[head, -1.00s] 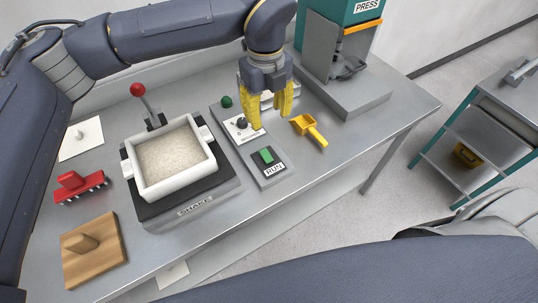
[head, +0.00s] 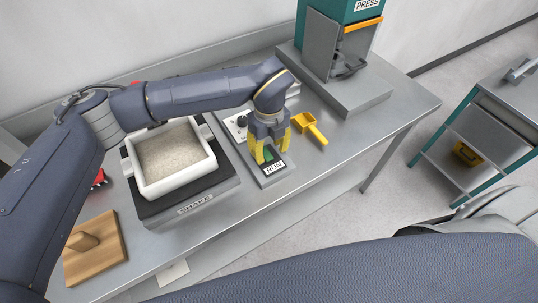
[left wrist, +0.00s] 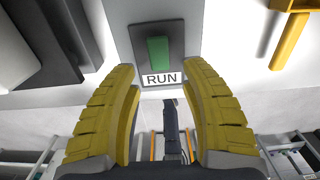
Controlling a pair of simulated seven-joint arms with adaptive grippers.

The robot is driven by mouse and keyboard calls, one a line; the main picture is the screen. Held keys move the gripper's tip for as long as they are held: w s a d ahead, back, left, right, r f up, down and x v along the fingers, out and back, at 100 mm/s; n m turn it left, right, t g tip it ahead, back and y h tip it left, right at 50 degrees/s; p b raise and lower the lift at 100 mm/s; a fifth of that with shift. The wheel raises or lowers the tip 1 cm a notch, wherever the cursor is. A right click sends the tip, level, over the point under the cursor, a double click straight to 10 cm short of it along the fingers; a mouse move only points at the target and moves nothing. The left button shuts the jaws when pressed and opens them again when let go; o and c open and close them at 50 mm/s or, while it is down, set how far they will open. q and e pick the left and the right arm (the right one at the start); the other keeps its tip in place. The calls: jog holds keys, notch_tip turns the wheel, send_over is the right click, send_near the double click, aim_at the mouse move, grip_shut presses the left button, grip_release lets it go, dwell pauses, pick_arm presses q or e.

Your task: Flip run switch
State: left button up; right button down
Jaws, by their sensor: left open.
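The green run switch (head: 268,154) sits on a dark base on the grey control panel, with a white RUN label (head: 274,168) at its front. In the left wrist view the green switch (left wrist: 158,50) is upright in the picture above the RUN label (left wrist: 162,79), ahead of and between my yellow fingers. My left gripper (head: 271,155) is open and empty, over the switch end of the panel, pointing down. The left wrist view also shows its spread fingers (left wrist: 162,100). Contact with the switch cannot be told. My right gripper is not in view.
A white tray of pale sand (head: 177,160) sits on the SHAKE machine (head: 196,199) to the left. A yellow scoop (head: 311,127) lies just right of the panel. The press (head: 345,50) stands behind right.

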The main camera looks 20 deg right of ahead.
aim_at(269, 158)
pick_arm(q)
jog(key=shift+f, duration=1.7)
jog(key=shift+o, duration=0.3)
grip_shut()
